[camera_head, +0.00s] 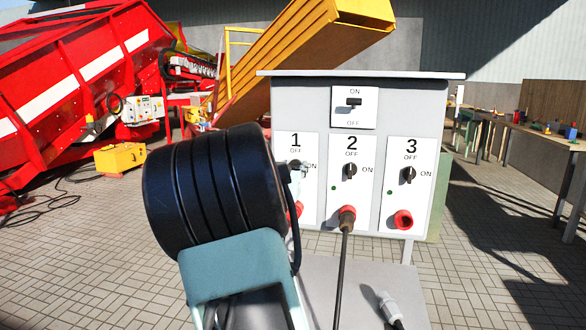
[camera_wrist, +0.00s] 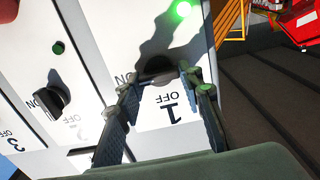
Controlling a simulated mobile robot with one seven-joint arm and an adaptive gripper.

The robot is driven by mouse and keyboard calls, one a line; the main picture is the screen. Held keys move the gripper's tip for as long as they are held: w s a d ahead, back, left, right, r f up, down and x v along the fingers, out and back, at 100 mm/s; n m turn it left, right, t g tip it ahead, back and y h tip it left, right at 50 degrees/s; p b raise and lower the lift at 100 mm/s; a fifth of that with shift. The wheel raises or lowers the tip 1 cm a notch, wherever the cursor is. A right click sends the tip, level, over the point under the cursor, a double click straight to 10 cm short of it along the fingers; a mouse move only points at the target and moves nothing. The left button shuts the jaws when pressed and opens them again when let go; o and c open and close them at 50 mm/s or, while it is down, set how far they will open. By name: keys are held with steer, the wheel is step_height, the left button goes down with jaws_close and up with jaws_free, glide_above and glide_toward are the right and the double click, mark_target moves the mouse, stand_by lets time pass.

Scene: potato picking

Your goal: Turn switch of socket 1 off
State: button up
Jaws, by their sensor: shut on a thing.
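The grey panel (camera_head: 375,82) carries three numbered sockets. The plate of socket 1 (camera_head: 310,205) is partly covered by my arm; its red outlet (camera_head: 298,209) shows only in part. In the wrist view, upside down, the dark switch of socket 1 (camera_wrist: 156,77) sits between my fingertips, just beyond the OFF label. A lit green lamp (camera_wrist: 182,9) shines on that plate. My gripper (camera_wrist: 163,84) is shut on the switch, one finger on each side. It also shows in the head view (camera_head: 297,172), mostly behind my wrist. The switch's exact angle is hard to tell.
Switch 2 (camera_head: 350,171) and switch 3 (camera_head: 409,175) are to the right of my gripper. A cable plug (camera_head: 347,218) is in socket 2. A main ON/OFF switch (camera_head: 354,103) is above. A loose plug (camera_head: 389,308) lies on the base below.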

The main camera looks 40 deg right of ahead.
steer(key=shift+n+p, duration=0.3)
steer(key=shift+p, duration=0.05)
steer(key=shift+c, duration=0.4)
steer(key=n+p, duration=0.3)
steer(key=shift+w+a+r+p, duration=0.1)
steer(key=shift+r+p, duration=0.1)
steer(key=shift+p, duration=0.15)
steer(key=n+p, duration=0.3)
steer(key=n, duration=0.1)
steer(key=shift+f+n, duration=0.1)
steer(key=shift+n, duration=0.3)
steer(key=n+p, duration=0.1)
steer(key=n, duration=0.1)
steer(key=n+p, duration=0.2)
steer(key=n, duration=0.1)
steer(key=shift+w+a+f+n, duration=0.1)
steer(key=shift+f+n, duration=0.1)
steer(key=shift+n, duration=0.1)
steer(key=shift+f+n+p, duration=0.15)
steer(key=shift+n+p, duration=0.65)
steer(key=shift+n, duration=1.1)
steer(key=o, duration=1.2)
steer(key=shift+c, duration=0.2)
